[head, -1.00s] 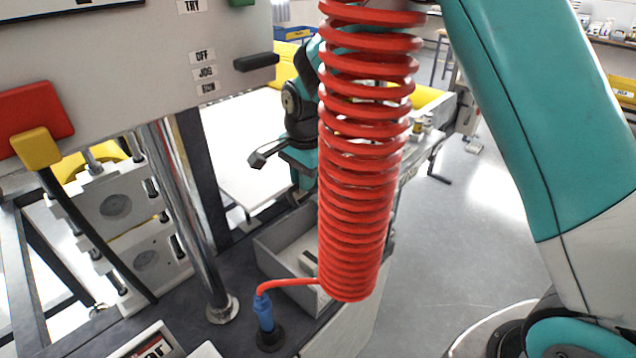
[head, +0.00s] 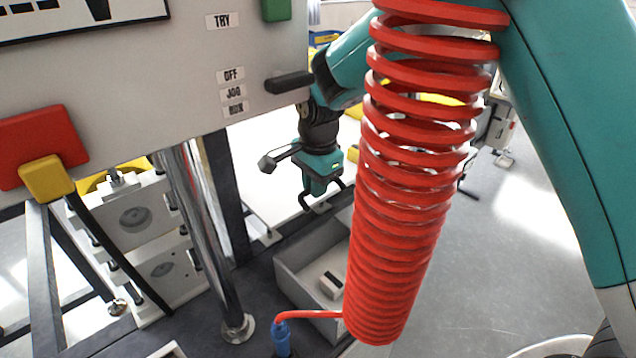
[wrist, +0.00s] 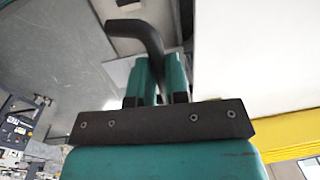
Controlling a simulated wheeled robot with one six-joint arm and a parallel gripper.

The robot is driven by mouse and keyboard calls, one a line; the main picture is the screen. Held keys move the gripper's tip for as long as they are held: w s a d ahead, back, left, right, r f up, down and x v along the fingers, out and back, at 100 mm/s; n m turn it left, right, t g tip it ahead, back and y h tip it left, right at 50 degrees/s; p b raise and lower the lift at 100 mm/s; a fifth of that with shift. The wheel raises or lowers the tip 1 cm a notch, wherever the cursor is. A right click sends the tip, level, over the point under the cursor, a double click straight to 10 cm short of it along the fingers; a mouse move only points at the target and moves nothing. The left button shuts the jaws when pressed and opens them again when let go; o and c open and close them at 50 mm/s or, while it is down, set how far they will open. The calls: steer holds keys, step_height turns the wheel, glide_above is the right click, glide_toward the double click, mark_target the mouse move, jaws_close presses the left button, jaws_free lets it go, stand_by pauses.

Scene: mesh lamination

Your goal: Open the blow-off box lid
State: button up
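My gripper (head: 322,196) hangs in the head view above the back of the grey box, apart from it. It is teal with dark bent tips. In the wrist view, my gripper (wrist: 157,75) shows two teal finger blocks close together. A dark bent piece rises between them, and I cannot tell if it is a fingertip or something held. A grey box (head: 297,282) stands on the dark bench, its top looking open, partly behind the red coil. A small white block (head: 332,286) lies inside. I cannot make out a blow-off box lid for sure.
A red coiled hose (head: 408,215) hangs in front of the box and my arm. A chrome post (head: 205,240) stands left of the box. A control panel (head: 150,80) with a black lever (head: 290,82) is at upper left. Open floor lies to the right.

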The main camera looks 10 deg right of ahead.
steer(key=o, duration=0.4)
steer(key=shift+f, duration=0.3)
steer(key=shift+o, duration=0.2)
steer(key=shift+r, duration=0.1)
steer(key=shift+r, duration=0.1)
steer(key=r+b, duration=0.1)
steer(key=r, duration=0.2)
steer(key=r+b, duration=0.1)
steer(key=r, duration=0.3)
steer(key=shift+s+d+r, duration=0.1)
steer(key=shift+s, duration=0.1)
steer(key=shift+s+d+r+b, duration=0.15)
steer(key=shift+d+b, duration=0.15)
steer(key=shift+b, duration=0.05)
steer(key=c, duration=0.5)
steer(key=s+d, duration=0.1)
steer(key=s+d+r+t+b, duration=0.1)
steer(key=s+d+r+t+y, duration=0.1)
steer(key=d, duration=0.1)
steer(key=shift+n, duration=0.3)
jaws_close()
steer(key=shift+t, duration=0.4)
steer(key=p+x, duration=0.2)
steer(key=x, duration=0.7)
steer(key=shift+a, duration=0.2)
